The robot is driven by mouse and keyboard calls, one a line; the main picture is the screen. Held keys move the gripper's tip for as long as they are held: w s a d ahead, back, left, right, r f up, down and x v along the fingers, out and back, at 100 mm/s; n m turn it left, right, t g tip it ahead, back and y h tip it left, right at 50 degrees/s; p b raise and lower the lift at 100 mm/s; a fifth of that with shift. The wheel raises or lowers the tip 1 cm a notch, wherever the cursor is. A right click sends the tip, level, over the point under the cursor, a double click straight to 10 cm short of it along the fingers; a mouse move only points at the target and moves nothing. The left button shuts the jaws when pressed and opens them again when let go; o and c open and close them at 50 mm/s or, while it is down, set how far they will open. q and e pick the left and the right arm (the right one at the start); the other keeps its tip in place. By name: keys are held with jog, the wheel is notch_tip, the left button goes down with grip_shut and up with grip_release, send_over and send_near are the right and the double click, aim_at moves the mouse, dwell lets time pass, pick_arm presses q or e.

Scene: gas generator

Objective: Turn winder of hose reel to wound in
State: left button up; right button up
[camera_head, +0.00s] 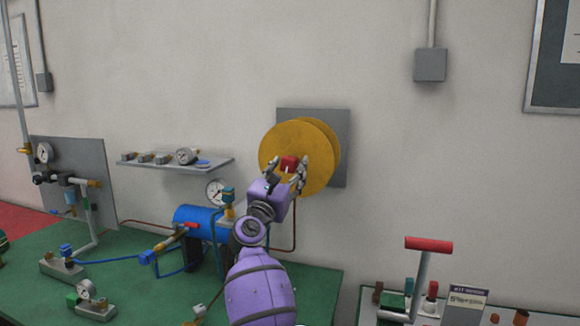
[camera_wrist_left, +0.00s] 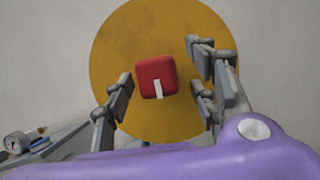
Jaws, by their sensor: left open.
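The hose reel (camera_head: 318,135) is a yellow disc pair on a grey wall plate (camera_head: 341,120). Its winder is a red block-shaped knob (camera_head: 289,163) on the front disc. In the left wrist view the red knob (camera_wrist_left: 156,77) has a white mark on its lower part, with the yellow disc (camera_wrist_left: 120,50) behind it. My left gripper (camera_head: 288,172) is at the reel's face. In the wrist view its fingers (camera_wrist_left: 160,95) are spread on both sides of the knob, with a visible gap on each side. My right gripper is not in view.
A green table (camera_head: 120,290) below holds a blue tank (camera_head: 195,219), gauges and hoses. A wall shelf (camera_head: 178,165) with fittings is left of the reel. A red-handled pump (camera_head: 428,244) stands at lower right.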

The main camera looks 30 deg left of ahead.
pick_arm(q)
jog(key=shift+w+a+r, duration=0.15)
jog(key=shift+w+r, duration=0.2)
jog(key=shift+r, duration=0.05)
jog(key=shift+w+f, duration=0.1)
jog(key=shift+w, duration=0.1)
jog(key=c, duration=1.2)
jog(key=shift+o, duration=0.2)
jog(key=shift+m, duration=0.3)
